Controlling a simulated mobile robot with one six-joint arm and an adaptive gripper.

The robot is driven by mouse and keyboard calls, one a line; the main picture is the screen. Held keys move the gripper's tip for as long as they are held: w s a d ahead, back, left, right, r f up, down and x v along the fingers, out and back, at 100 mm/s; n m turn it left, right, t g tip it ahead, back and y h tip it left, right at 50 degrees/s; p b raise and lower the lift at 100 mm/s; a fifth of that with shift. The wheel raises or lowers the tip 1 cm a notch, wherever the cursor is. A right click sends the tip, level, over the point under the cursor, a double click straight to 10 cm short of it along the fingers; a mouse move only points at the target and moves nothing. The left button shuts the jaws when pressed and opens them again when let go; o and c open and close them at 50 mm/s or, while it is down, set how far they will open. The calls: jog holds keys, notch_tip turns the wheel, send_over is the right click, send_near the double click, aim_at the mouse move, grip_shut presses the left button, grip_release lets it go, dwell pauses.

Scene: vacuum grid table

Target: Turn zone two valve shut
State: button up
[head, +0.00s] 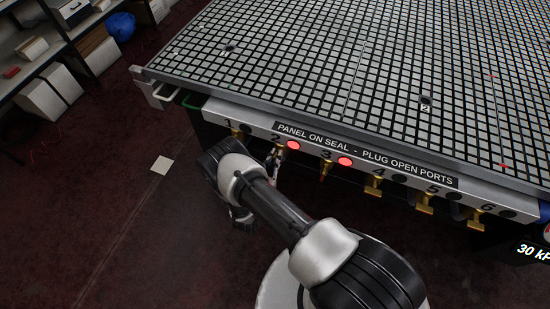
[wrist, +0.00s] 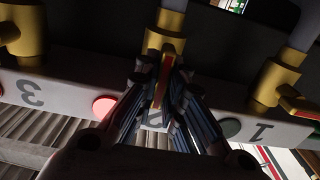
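The zone two valve (head: 276,152) is a brass fitting under the number 2 on the table's front panel, partly hidden by my arm in the head view. In the wrist view its brass body (wrist: 165,30) is at top centre, and its red-edged lever (wrist: 163,80) points toward my gripper. My gripper (wrist: 162,82) has one finger on each side of this lever. The fingers look open around it; whether either touches is unclear. The red lamp (head: 293,145) beside number 2 is lit and also shows in the wrist view (wrist: 105,105).
Valve one (wrist: 280,80) is close on the right in the wrist view, valve three (wrist: 22,30) on the left. A second red lamp (head: 345,161) is lit by number 3. The grid table (head: 300,60) overhangs the panel. Open floor (head: 110,230) lies at left.

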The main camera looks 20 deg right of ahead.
grip_shut()
jog(key=shift+m, duration=0.4)
jog(key=m, duration=0.3)
jog(key=shift+s+d+m, duration=0.1)
jog(key=shift+m, duration=0.3)
jog(key=m+p, duration=0.1)
jog(key=m, duration=0.3)
jog(key=shift+d+f, duration=0.1)
jog(key=m, duration=0.4)
jog(key=m+p, duration=0.1)
jog(key=m, duration=0.4)
jog(key=shift+s+f, duration=0.1)
jog(key=shift+f, duration=0.1)
jog(key=shift+m, duration=0.3)
